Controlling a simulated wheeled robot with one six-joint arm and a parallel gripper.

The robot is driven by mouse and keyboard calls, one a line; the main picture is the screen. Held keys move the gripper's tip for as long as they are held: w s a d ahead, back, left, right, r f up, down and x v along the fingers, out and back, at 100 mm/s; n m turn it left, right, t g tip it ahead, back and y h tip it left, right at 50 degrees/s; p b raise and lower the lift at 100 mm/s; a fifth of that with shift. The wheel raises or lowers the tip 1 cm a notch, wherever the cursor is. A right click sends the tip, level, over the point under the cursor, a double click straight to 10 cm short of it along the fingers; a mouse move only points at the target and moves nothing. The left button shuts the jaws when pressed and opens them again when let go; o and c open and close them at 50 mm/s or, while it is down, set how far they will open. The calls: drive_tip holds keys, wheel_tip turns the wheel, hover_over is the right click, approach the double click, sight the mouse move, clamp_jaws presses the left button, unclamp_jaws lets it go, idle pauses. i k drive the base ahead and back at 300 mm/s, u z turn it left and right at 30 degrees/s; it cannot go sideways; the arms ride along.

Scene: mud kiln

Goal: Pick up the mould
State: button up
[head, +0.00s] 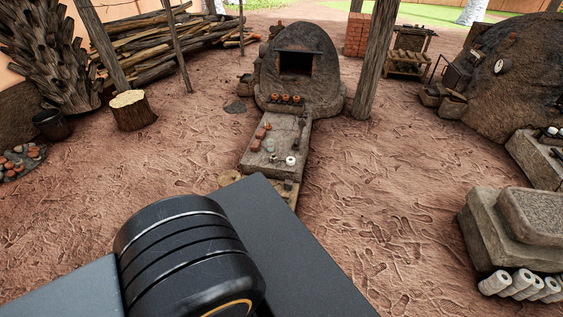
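I cannot pick out a mould for certain. A low stone slab (290,134) runs out in front of the mud kiln (299,62). On it lie small reddish blocks (262,132), a small white round piece (290,160) and a few small grey items, too small to name. Any of these could be the mould, but I cannot tell. My gripper is not in view; a dark part of my own body fills the bottom centre and hides the ground there.
Red pots (286,99) stand at the kiln's mouth. A wooden post (376,60) rises right of it. A stump (134,111) and stacked branches (150,50) are left. A stone block (515,230) with white cylinders (521,284) is at right. Open trodden earth lies between.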

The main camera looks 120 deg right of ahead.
sight(273, 157)
drive_tip(key=z, duration=2.6)
drive_tip(key=i, duration=3.75)
drive_tip(key=z, duration=1.2)
drive_tip(key=i, duration=2.45)
drive_tip(key=z, duration=3.7)
